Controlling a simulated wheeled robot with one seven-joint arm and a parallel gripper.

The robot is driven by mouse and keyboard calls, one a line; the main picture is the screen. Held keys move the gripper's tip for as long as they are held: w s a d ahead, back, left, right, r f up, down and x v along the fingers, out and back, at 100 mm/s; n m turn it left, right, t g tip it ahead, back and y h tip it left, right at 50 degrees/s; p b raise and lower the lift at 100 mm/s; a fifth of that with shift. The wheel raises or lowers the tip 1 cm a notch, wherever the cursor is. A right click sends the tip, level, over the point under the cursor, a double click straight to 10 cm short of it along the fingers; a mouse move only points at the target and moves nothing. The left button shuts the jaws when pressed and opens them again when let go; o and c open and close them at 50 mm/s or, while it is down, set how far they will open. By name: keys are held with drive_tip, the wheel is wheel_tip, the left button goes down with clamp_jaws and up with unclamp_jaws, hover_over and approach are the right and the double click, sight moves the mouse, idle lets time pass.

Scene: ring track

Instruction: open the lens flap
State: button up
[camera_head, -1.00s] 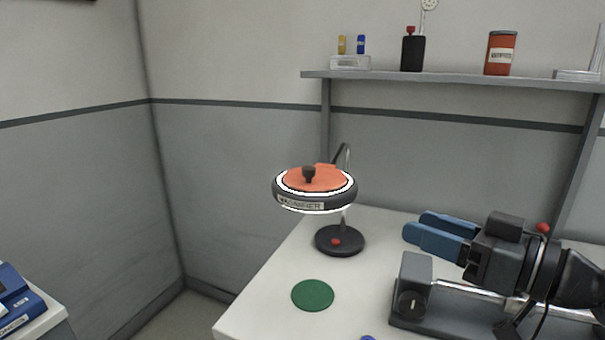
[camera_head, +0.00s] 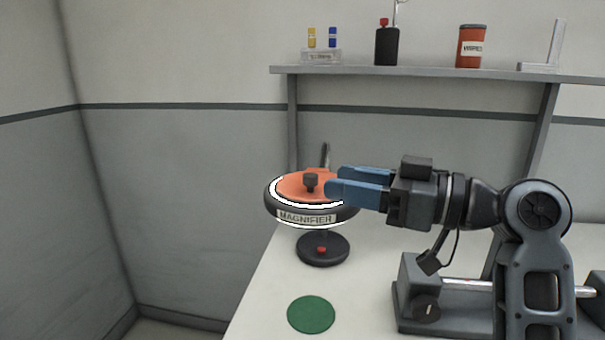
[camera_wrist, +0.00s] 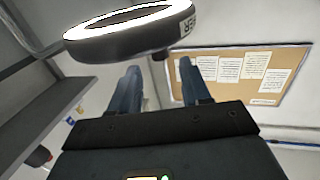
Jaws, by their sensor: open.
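The magnifier (camera_head: 306,217) is a dark round head with a white ring, held on a bent stand with a round black base (camera_head: 323,250). In the wrist view the magnifier head (camera_wrist: 130,38) is beyond the fingertips of my gripper (camera_wrist: 160,85), with nothing seen between the fingers. The flap is hardly visible there.
A green disc (camera_head: 311,314) lies on the white table (camera_head: 262,300). A grey device with a dial (camera_head: 425,308) stands at right under my arm. A shelf (camera_head: 430,73) behind holds small bottles and a red-brown jar (camera_head: 471,47). A corkboard (camera_wrist: 235,72) hangs on a wall.

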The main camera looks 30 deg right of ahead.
sight(311, 175)
drive_tip(key=x, duration=0.6)
clamp_jaws()
idle(0.4)
